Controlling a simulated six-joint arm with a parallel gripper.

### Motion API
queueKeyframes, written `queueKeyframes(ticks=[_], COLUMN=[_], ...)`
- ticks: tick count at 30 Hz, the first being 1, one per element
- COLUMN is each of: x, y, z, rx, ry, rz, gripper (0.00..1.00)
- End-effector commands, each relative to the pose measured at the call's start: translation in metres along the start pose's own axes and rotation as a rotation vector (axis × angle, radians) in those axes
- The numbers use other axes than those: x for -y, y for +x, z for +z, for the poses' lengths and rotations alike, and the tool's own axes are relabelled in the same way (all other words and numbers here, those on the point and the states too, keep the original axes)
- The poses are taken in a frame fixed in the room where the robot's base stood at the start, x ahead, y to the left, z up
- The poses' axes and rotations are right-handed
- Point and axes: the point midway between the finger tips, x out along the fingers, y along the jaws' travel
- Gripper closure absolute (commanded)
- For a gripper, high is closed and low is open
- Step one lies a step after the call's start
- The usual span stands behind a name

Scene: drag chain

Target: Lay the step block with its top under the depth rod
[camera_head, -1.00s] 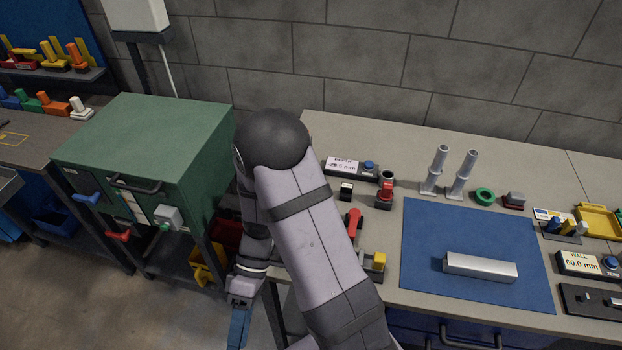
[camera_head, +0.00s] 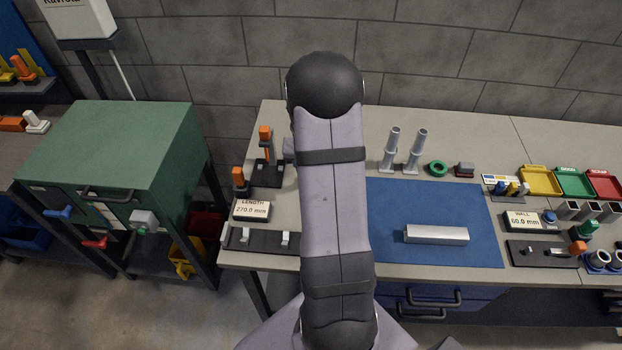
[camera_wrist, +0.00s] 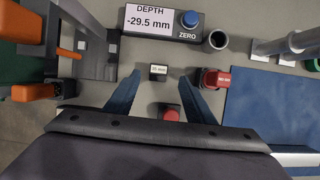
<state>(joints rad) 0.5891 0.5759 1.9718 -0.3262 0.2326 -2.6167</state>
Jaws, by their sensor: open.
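In the wrist view, a small dark block with a pale, labelled top (camera_wrist: 158,72), apparently the step block, lies on the bench. My gripper (camera_wrist: 153,78) is open, its two blue fingers on either side of this block in the picture. I cannot tell whether the fingertips are down at its level. A depth display (camera_wrist: 150,20) behind it reads -29.5 mm and has a blue ZERO button (camera_wrist: 189,19). I cannot make out the depth rod with certainty. In the head view my arm hides the gripper, the block and the display.
A red labelled piece (camera_wrist: 215,80) stands close right of the right finger. Another red part (camera_wrist: 170,113) shows between the fingers, nearer my wrist. An orange-and-black fixture (camera_head: 266,160) is at left. A silver bar (camera_head: 436,235) lies on the blue mat (camera_head: 390,200).

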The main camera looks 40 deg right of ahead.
Motion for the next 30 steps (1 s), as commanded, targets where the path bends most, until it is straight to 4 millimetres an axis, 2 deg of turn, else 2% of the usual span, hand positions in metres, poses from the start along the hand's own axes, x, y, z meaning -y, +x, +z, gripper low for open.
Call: queueKeyframes(ticks=[5, 13, 20, 30], x=[0.001, 0.001, 0.000, -0.002], y=[0.001, 0.019, 0.024, 0.063], z=[0.005, 0.003, 0.003, -0.003], rx=[0.016, 0.011, 0.013, 0.012], ry=[-0.030, -0.027, -0.025, -0.026], rz=[0.002, 0.001, 0.002, 0.002], gripper=[0.51, 0.51, 0.51, 0.51])
